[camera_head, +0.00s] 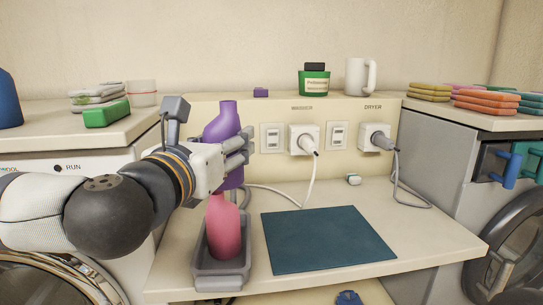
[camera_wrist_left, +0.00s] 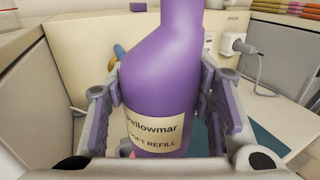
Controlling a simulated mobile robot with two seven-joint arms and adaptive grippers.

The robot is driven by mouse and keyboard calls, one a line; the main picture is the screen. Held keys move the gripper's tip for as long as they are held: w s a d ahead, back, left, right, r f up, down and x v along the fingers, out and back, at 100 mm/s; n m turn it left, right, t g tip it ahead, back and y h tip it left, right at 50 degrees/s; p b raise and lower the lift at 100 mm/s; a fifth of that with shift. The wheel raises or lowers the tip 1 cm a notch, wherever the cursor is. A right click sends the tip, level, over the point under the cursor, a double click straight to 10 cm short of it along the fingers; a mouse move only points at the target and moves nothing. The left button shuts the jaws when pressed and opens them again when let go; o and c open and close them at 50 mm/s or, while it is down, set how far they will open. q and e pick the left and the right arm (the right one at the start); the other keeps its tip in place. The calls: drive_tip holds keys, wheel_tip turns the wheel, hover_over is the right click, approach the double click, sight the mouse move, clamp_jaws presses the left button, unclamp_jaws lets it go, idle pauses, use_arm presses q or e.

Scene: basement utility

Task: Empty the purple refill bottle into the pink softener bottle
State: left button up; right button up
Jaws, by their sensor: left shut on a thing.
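The purple refill bottle (camera_head: 222,122) is held roughly upright above the counter, its bent neck at the top. My left gripper (camera_head: 238,152) is shut around its body. The left wrist view shows the bottle (camera_wrist_left: 170,70) between both fingers, with a cream label reading "Pellowmar" and "REFILL". The pink softener bottle (camera_head: 223,232) stands upright in a grey tray (camera_head: 221,271), below and in front of the purple bottle. My gripper and wrist are just above its neck; I cannot tell whether its mouth is open. My right gripper is not in view.
A small purple cap-like piece (camera_head: 260,93) lies on the ledge behind, near a green tub (camera_head: 314,80) and white mug (camera_head: 360,77). A dark teal mat (camera_head: 328,240) lies right of the tray. Plugged cords (camera_head: 312,180) hang behind it. Washers flank the counter.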

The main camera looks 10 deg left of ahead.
use_arm(q)
drive_tip(key=a+m, duration=0.1)
drive_tip(key=a+m+t+y, duration=0.1)
drive_tip(key=a, duration=0.1)
drive_tip(key=w+a+m+y, duration=0.1)
drive_tip(key=a, duration=0.1)
drive_tip(key=shift+a+r, duration=0.2)
drive_tip(key=shift+r, duration=0.1)
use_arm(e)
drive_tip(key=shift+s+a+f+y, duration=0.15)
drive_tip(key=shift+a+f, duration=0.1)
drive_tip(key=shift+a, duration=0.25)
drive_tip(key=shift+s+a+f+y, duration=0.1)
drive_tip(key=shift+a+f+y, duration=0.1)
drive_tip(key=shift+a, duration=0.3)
use_arm(q)
drive_tip(key=shift+f, duration=0.1)
drive_tip(key=shift+w+a+f+m+t, duration=0.1)
drive_tip(key=shift+a+f+m+t, duration=0.2)
drive_tip(key=shift+m, duration=0.35)
drive_tip(key=shift+a+f+m+t, duration=0.2)
drive_tip(key=shift+a+m, duration=0.05)
drive_tip(key=shift+m, duration=0.4)
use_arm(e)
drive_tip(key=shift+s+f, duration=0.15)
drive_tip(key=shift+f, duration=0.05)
use_arm(q)
drive_tip(key=shift+f, duration=0.1)
